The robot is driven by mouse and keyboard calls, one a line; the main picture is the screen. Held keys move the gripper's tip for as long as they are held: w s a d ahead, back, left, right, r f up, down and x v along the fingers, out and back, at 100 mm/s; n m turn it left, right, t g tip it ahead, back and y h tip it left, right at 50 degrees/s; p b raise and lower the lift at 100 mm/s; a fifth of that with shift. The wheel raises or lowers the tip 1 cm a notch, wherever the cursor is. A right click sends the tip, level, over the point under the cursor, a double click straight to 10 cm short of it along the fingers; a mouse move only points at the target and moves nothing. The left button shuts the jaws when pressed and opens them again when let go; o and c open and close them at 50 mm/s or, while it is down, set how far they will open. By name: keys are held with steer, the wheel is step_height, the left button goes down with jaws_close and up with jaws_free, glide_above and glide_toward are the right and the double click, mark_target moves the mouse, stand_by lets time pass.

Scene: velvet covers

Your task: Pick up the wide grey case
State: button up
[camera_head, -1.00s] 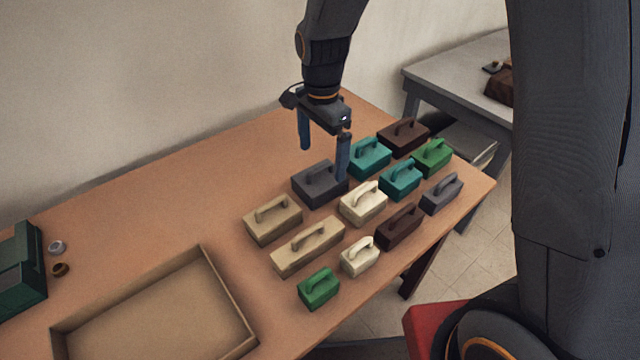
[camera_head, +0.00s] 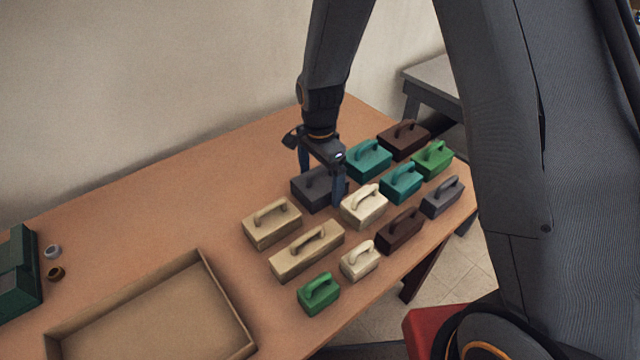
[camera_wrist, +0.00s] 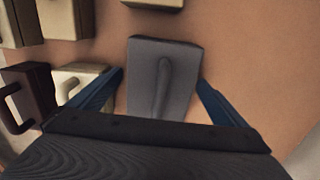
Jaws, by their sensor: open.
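The wide grey case (camera_head: 308,190) stands on the wooden table, at the back left end of a group of handled cases. In the wrist view the grey case (camera_wrist: 146,62) lies between my two fingers, with its handle running toward my gripper. My gripper (camera_head: 321,185) is open, pointing down, with its blue fingers on either side of the case. The fingers (camera_wrist: 160,92) appear apart from its sides in the wrist view. The gripper partly hides the case in the head view. A smaller grey case (camera_head: 442,196) stands at the right edge of the group.
Close by are a cream case (camera_head: 364,207), a teal case (camera_head: 368,160) and a tan case (camera_head: 272,225). A shallow open tray (camera_head: 228,312) is at the front left. The table (camera_head: 190,200) is clear to the left of the grey case.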

steer(key=shift+f, duration=0.45)
steer(key=c, duration=1.3)
steer(key=shift+o, duration=0.2)
